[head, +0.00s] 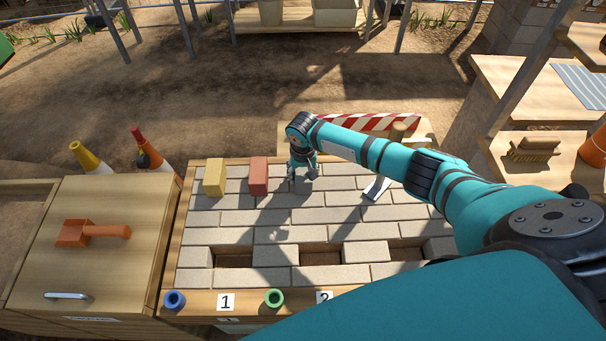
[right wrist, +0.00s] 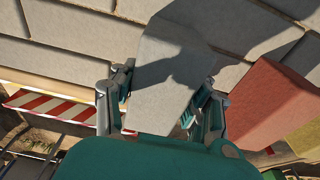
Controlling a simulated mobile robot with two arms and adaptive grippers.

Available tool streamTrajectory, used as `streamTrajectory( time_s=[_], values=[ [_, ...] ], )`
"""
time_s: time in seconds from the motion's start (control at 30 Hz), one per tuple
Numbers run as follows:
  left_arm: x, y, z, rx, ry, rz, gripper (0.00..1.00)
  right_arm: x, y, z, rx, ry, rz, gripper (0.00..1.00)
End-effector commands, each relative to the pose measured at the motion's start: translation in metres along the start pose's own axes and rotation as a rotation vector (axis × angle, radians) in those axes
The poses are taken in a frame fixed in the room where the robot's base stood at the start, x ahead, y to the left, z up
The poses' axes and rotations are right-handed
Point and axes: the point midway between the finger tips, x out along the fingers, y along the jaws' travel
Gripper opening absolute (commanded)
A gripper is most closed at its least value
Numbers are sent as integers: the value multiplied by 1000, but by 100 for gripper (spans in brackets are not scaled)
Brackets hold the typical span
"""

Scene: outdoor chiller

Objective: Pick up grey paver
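The grey paver (right wrist: 165,85) lies between the two fingers of my right gripper (right wrist: 165,98) in the right wrist view. The fingers are close along both its sides; whether they press on it I cannot tell. In the head view my right gripper (head: 302,174) points down over the far part of the paved table (head: 233,218), right of the red paver (head: 258,178); the grey paver there is hard to tell from the grey paving. The red paver also shows in the right wrist view (right wrist: 265,100). My left gripper is out of view.
A yellow paver (head: 214,178) stands left of the red one. A pale tool (head: 377,187) lies right of my gripper. The front paving row has gaps (head: 235,258). A striped barrier (head: 385,121) is behind. A wooden bench (head: 110,205) with an orange scoop (head: 90,232) is left.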

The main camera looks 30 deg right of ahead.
Motion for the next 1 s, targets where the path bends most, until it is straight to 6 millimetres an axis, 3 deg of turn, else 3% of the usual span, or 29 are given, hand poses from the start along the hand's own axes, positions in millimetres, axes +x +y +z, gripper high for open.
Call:
streamTrajectory(
  time_s=[0.03,0.3,0.73,1.0],
  values=[
    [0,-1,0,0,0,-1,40,0,0,0,0,0,0,32],
    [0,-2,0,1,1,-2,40,0,0,0,0,0,0,0],
    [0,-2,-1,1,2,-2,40,-6,0,-2,1,3,-3,0],
    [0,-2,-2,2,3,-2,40,-33,-1,-6,-1,4,-5,0]
  ],
)
